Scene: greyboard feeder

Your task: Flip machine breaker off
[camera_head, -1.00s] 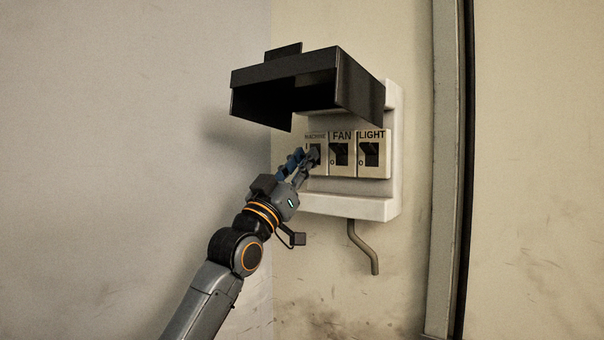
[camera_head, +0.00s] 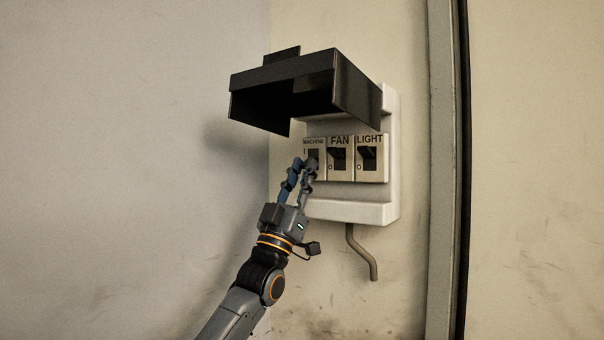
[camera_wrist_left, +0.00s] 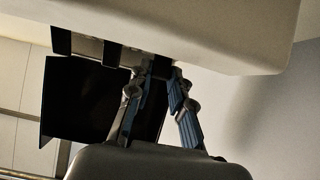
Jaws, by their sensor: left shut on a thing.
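The machine breaker (camera_head: 315,143) is the leftmost of three switches in a pale wall box, and its label reads MACHINE. My left gripper (camera_head: 306,164) is at its lower front, reaching up from below. The fingertips cover much of its dark toggle, so I cannot tell its exact position. The gripper is shut on the toggle, as far as the view lets me judge. In the left wrist view the fingers (camera_wrist_left: 163,70) come together at the breaker row, and the contact is hard to see. My right gripper is not in view.
The fan breaker (camera_head: 340,158) and light breaker (camera_head: 370,158) sit close to the right. The black cover (camera_head: 300,85) is raised above the row. The box's lower ledge (camera_head: 352,211) juts out below, with a bent pipe (camera_head: 362,255) under it. Open wall lies left.

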